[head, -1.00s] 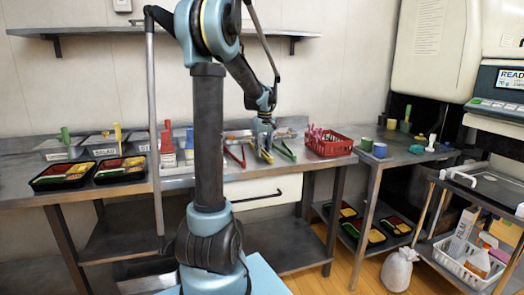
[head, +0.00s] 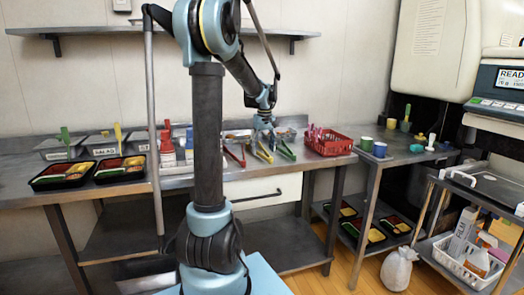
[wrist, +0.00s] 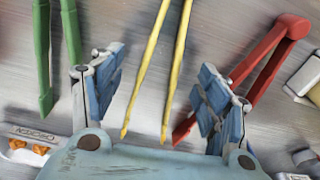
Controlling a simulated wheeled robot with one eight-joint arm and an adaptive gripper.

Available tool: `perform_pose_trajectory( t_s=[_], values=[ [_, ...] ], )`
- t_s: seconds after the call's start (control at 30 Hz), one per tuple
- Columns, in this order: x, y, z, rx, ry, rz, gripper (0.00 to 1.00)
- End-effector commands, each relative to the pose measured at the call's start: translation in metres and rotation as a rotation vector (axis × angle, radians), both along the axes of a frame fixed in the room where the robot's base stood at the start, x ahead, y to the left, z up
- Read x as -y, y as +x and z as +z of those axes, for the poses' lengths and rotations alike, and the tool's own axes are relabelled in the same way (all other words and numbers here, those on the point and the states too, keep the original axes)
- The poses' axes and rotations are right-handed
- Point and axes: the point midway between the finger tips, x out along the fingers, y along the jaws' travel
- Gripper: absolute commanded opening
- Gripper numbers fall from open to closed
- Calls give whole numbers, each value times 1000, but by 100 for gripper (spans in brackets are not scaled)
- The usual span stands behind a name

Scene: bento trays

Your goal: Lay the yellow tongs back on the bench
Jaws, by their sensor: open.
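The yellow tongs (head: 264,152) lie on the steel bench (head: 228,172), between the red tongs (head: 234,155) and the green tongs (head: 286,150). In the wrist view the yellow tongs (wrist: 151,75) run between the two spread blue-grey fingers of my gripper (wrist: 158,80), with a gap on both sides. My gripper (head: 264,127) is open and empty just above them in the head view. The green tongs (wrist: 42,60) are left and the red tongs (wrist: 270,65) right in the wrist view, the red ones partly behind a finger.
A red basket (head: 328,143) stands right of the tongs. Clear-lidded containers (head: 62,148) and black bento trays (head: 62,175) are at the left of the bench. A white box with orange pieces (wrist: 30,148) is near my gripper's left side in the wrist view.

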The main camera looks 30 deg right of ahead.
Motion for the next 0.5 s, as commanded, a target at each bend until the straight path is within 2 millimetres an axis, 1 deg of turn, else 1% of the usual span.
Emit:
perform_pose_trajectory(
  t_s=[0.17,0.3,0.5],
  values=[
    [-1,-3,27,0,0,0,69],
    [-1,-5,53,0,0,-1,69],
    [-2,-7,87,-1,0,-1,69]
  ],
)
